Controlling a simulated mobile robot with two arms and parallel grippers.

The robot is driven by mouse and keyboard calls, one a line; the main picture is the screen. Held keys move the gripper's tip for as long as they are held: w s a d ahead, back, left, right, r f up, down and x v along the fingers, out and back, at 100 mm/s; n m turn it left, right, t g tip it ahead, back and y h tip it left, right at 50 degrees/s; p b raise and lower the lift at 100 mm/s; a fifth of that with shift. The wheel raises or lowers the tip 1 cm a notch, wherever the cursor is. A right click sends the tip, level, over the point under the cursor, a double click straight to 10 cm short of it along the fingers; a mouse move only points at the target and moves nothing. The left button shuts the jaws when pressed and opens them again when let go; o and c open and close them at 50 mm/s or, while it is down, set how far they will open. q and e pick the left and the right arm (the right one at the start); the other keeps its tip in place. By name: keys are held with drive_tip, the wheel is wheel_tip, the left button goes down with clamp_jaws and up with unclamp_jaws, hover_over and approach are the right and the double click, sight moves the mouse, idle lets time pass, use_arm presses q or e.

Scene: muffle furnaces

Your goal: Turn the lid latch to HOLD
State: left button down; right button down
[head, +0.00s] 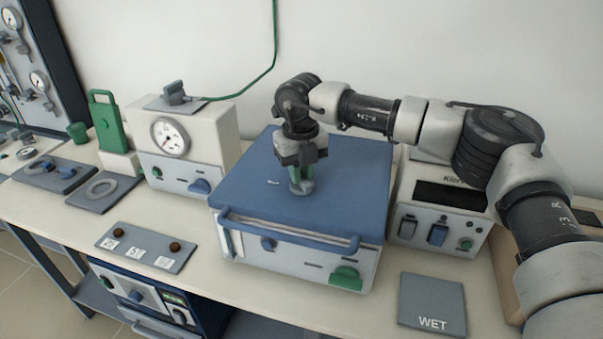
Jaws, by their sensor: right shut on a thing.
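A furnace box with a blue lid (245,190) stands in the middle of the bench. A green and grey latch (302,185) stands upright on top of the lid. My right gripper (301,166) points down over the lid and is shut on the latch's upper part. The fingers hide part of the latch. I cannot read a HOLD mark or tell which way the latch is turned. My left gripper is out of view.
A blue handle bar (290,236) runs along the lid's front. A gauge unit (190,145) stands left, a control unit (440,215) right. A WET plate (432,303) lies front right. A button panel (146,247) lies front left. A green cable hangs behind.

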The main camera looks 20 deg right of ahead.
drive_tip(key=n, duration=0.5)
drive_tip(key=shift+a+n+b, duration=0.15)
drive_tip(key=shift+n+b, duration=0.15)
drive_tip(key=shift+b, duration=0.1)
drive_tip(key=shift+s+a+n, duration=0.1)
drive_tip(key=shift+s+n, duration=0.05)
drive_tip(key=shift+n, duration=1.95)
drive_tip(key=c, duration=1.1)
unclamp_jaws()
wheel_tip(320, 180, up, 11)
drive_tip(key=b, duration=0.1)
drive_tip(key=shift+f, duration=0.1)
